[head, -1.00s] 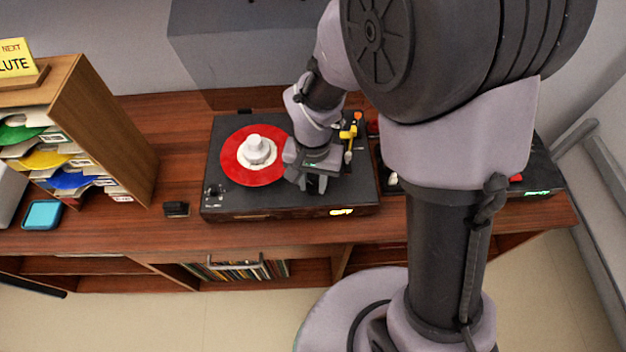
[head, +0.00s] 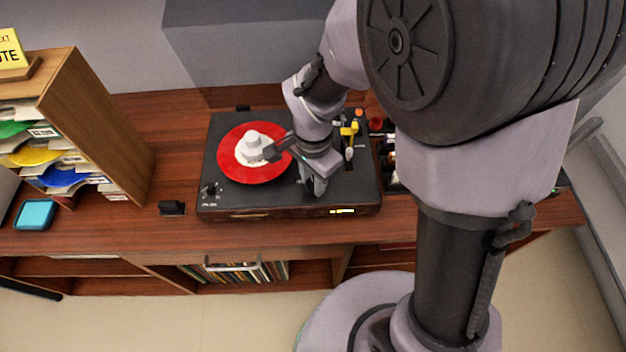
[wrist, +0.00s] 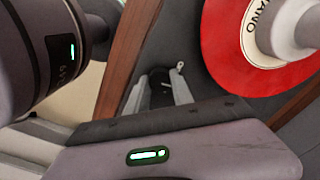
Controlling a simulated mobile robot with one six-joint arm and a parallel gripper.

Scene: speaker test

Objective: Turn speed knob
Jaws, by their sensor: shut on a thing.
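The turntable (head: 222,140) is a black deck with a wooden front edge on the desk, with a red record (head: 270,174) under a white centre piece (head: 250,146). My gripper (head: 313,188) points down at the deck's front right part. In the wrist view my gripper (wrist: 158,92) is shut on a small dark knob (wrist: 160,88) between its two pale fingers. In the head view the fingers hide this knob. I cannot read any label that tells whether it is the speed knob. Another small control (head: 210,189) sits at the deck's front left corner.
A yellow and black tonearm (head: 348,132) stands close behind my gripper on the right. A wooden shelf (head: 100,125) of sleeves stands at the left, near a blue tray (head: 35,214) and a small black box (head: 171,208). Bare desk lies in front.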

